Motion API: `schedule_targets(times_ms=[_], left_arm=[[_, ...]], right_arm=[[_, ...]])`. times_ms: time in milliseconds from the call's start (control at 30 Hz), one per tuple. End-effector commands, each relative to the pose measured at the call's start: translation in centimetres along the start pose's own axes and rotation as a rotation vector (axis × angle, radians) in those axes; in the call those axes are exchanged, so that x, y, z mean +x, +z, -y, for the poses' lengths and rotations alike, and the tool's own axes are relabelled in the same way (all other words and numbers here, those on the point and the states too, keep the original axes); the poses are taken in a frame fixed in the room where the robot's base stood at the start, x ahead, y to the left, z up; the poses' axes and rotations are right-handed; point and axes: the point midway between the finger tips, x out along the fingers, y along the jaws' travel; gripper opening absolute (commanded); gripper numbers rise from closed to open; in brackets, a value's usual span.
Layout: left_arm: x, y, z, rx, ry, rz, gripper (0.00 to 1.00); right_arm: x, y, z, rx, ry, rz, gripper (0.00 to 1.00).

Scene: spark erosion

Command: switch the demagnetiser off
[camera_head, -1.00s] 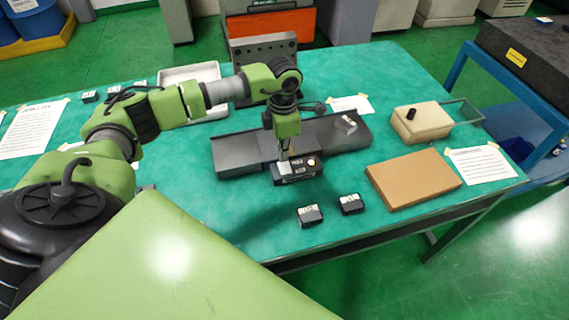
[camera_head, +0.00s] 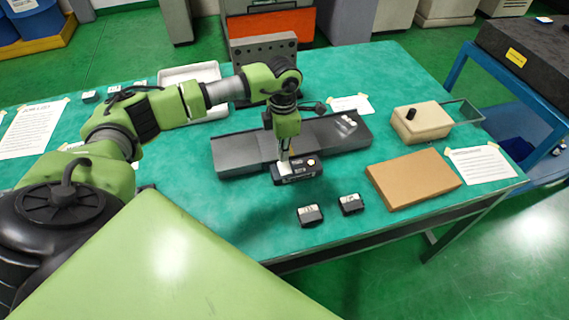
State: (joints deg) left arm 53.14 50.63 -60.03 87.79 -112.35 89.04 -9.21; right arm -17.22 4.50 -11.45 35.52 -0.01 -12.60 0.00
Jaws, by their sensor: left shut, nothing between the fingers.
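A small black box (camera_head: 303,174) with a pale label on its front and a small light round spot on top sits at the front edge of a long dark grey plate unit (camera_head: 235,160). I take the two together as the demagnetiser, but the label is too small to read. My left gripper (camera_head: 284,168) points down at the left part of the box's top, its fingers shut and empty. It looks to be touching or just above the box; the fingertips hide the surface under them. My right gripper is not in view.
Small dark blocks (camera_head: 310,214) and (camera_head: 350,204) stand in front. A small pale-topped piece (camera_head: 345,125) lies on the plate's right part. A brown board (camera_head: 413,180) and a beige box with a black knob (camera_head: 422,124) are at right. A white tray (camera_head: 190,74) is behind my arm.

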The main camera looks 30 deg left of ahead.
Motion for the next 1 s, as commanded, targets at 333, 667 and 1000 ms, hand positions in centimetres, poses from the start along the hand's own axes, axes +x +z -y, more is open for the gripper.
schedule_targets(times_ms=[333,667,1000], left_arm=[[0.4,0.0,0.0,0.0,0.0,0.0,0.0],[0.9,0.0,0.0,0.0,0.0,0.0,0.0],[1.4,0.0,0.0,0.0,0.0,0.0,0.0]], right_arm=[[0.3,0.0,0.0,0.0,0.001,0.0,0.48],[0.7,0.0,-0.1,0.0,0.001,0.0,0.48],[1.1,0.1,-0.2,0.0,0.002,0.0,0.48]])
